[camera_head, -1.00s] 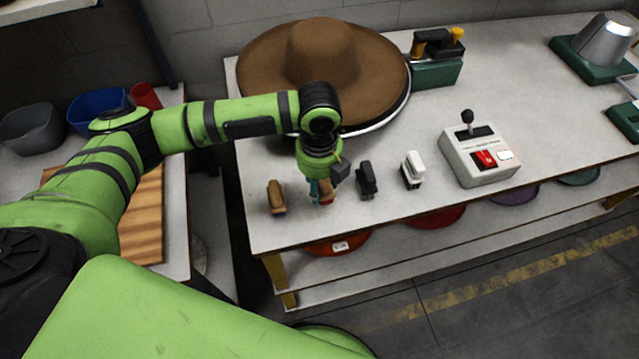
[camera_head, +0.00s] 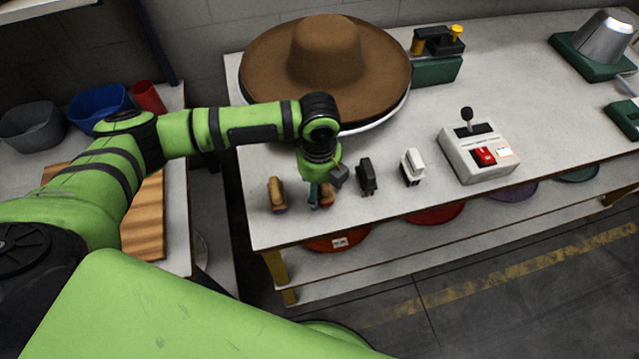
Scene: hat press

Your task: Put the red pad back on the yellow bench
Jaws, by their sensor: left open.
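The bench (camera_head: 300,222) has a pale top and yellow legs. A small reddish-brown pad (camera_head: 328,195) stands on its front left part, partly hidden by my left gripper. My left gripper (camera_head: 320,197) points down at this pad and is open. Its fingers are small and partly hidden, and I cannot tell whether they touch the pad. A tan-handled pad (camera_head: 277,194) stands to the left. A black one (camera_head: 366,177) and a white one (camera_head: 412,167) stand to the right. My right gripper is out of view.
A wide brown hat (camera_head: 325,60) rests behind the gripper. A grey control box (camera_head: 478,152) with a lever and red switch stands right. Coloured discs, one red (camera_head: 437,212), lie on the lower shelf. The front strip of the bench is clear.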

